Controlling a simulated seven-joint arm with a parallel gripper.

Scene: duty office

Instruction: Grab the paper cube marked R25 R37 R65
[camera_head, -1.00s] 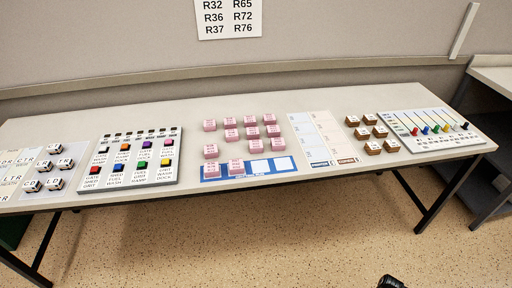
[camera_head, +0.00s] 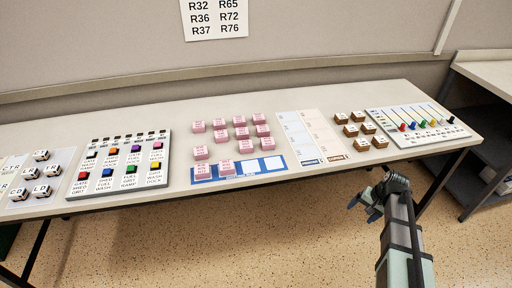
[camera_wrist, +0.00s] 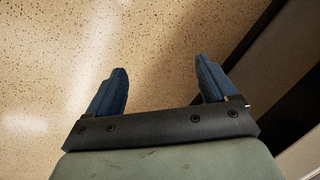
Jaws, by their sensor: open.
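Several pink paper cubes (camera_head: 241,133) stand in loose rows on the table, right of its middle. Two more pink cubes (camera_head: 226,168) stand on the left part of a blue strip (camera_head: 241,169) at the front edge. The print on the cubes is too small to read, so I cannot tell which is marked R25 R37 R65. My gripper (camera_head: 369,205) is in front of the table at the right, apart from all the cubes. In the wrist view, my gripper (camera_wrist: 163,82) is open and empty, its blue fingers spread over the speckled floor.
A button panel (camera_head: 120,160) and black-and-white cubes (camera_head: 41,170) stand left of the pink cubes. To the right are pale cards (camera_head: 310,135), brown cubes (camera_head: 360,130) and a slider panel (camera_head: 415,127). The table's front edge lies between my gripper and the cubes.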

